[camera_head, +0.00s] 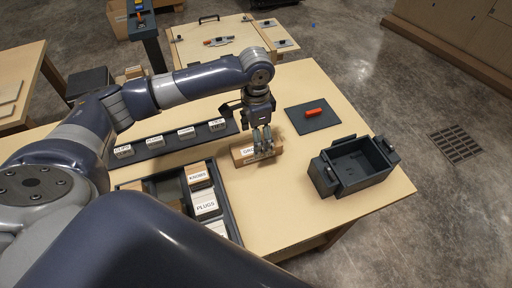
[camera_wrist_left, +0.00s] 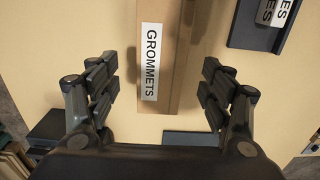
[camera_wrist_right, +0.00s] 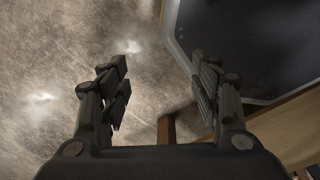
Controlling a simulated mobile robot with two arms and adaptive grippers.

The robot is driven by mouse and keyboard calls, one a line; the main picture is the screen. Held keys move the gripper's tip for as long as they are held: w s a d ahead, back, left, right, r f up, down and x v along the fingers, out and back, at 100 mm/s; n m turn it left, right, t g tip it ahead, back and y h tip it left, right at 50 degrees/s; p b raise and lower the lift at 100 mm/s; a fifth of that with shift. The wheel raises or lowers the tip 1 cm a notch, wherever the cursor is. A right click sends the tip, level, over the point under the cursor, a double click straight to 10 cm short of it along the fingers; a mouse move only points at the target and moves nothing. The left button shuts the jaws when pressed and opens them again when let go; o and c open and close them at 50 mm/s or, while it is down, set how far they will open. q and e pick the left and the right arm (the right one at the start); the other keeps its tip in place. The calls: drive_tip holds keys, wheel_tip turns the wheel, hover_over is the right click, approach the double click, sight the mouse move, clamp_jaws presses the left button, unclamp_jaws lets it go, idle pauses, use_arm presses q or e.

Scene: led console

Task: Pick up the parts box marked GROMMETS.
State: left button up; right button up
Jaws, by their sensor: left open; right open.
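The parts box marked GROMMETS (camera_head: 243,157) is a brown box with a white label, standing on the wooden table. In the left wrist view the box (camera_wrist_left: 178,60) lies between the fingers, its label facing the camera. My left gripper (camera_head: 263,142) is at the box and partly hides it and its label in the head view. In the left wrist view my left gripper (camera_wrist_left: 160,84) is open, with a visible gap between each finger and the box. My right gripper (camera_wrist_right: 160,82) is open and empty over the concrete floor, away from the box.
A dark tray holds boxes marked KNOBS (camera_head: 198,174) and PLUGS (camera_head: 205,203). A dark rack (camera_head: 160,143) with several labelled items lies behind. To the right are a dark bin (camera_head: 362,160) and a mat with an orange-red object (camera_head: 314,112). The table between is clear.

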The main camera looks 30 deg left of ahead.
use_arm(q)
wheel_tip(320, 180, down, 5)
drive_tip(key=shift+r+p, duration=0.1)
drive_tip(key=shift+p, duration=0.45)
drive_tip(key=c, duration=1.2)
drive_tip(key=shift+w, duration=0.1)
